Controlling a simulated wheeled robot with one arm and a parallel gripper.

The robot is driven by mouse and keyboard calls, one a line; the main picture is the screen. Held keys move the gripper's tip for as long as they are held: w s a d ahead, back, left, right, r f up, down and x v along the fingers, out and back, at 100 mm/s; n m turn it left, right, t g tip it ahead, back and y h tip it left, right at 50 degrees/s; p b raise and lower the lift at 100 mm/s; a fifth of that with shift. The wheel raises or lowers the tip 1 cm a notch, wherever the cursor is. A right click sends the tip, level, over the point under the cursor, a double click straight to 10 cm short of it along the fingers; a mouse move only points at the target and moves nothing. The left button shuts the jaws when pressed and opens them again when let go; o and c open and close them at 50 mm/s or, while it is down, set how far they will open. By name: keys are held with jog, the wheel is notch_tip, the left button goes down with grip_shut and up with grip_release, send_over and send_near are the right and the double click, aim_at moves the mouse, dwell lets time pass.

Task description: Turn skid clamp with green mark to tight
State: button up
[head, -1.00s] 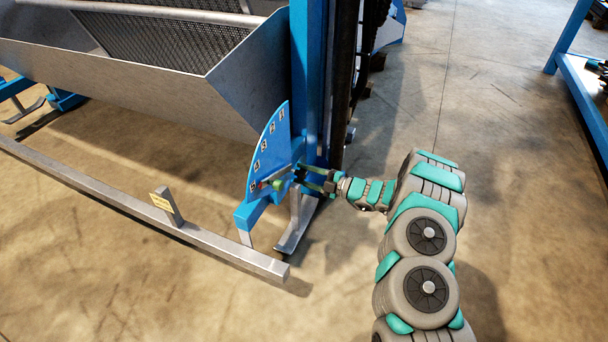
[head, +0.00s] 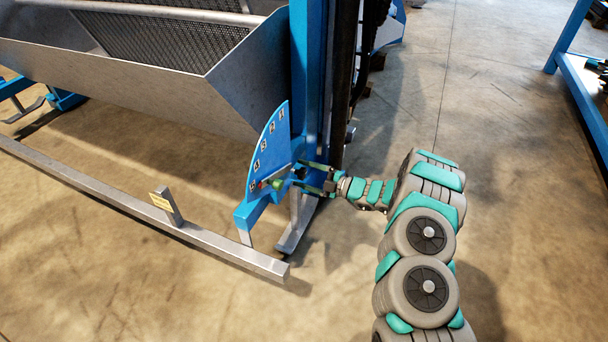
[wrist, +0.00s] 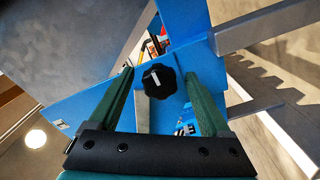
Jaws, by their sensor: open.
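The blue scale plate (head: 268,150) with numbered labels stands at the lower end of the blue post. A small green part (head: 277,183) shows low on it, beside a light pointer with a red tip. In the wrist view a black lobed knob (wrist: 159,81) with a white line on its face sits on a blue plate. My gripper (head: 298,176) is open at the right side of the scale plate. In the wrist view its green fingers (wrist: 158,74) stand on either side of the knob, with gaps visible. No green mark shows on the knob's face.
The metal sieve trough (head: 130,85) hangs above. A blue bench (head: 585,100) stands at far right. The floor in front is clear.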

jog(key=v, duration=0.7)
jog(key=shift+d, duration=0.35)
jog(key=shift+s+d, duration=0.1)
jog(key=shift+s, duration=0.05)
